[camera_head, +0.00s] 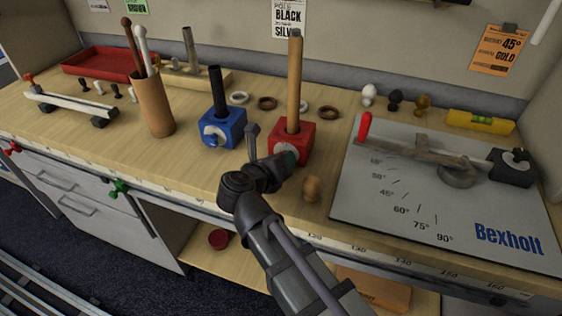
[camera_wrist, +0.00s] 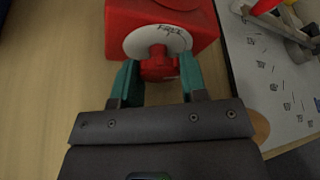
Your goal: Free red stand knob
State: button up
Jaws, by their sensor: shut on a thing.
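The red stand (camera_head: 305,135) is a block on the table with a wooden pole (camera_head: 294,80) standing upright in it. In the wrist view its red body (camera_wrist: 195,15) fills the top. A white dial (camera_wrist: 135,42) on its front bears the word "FREE". The red knob (camera_wrist: 158,66) sits at the dial's centre. My gripper (camera_wrist: 160,78) has its teal fingers on either side of the knob and is shut on it. In the head view my gripper (camera_head: 285,160) is at the stand's front face and hides most of the dial.
A blue stand (camera_head: 222,129) with a black pole is to the left. A small wooden knob (camera_head: 312,189) lies close to the right of my gripper. A grey angle board (camera_head: 440,215) fills the right. Rings and finials lie behind. The front left table is clear.

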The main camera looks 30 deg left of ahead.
dwell(0.3)
jog(key=o, duration=0.9)
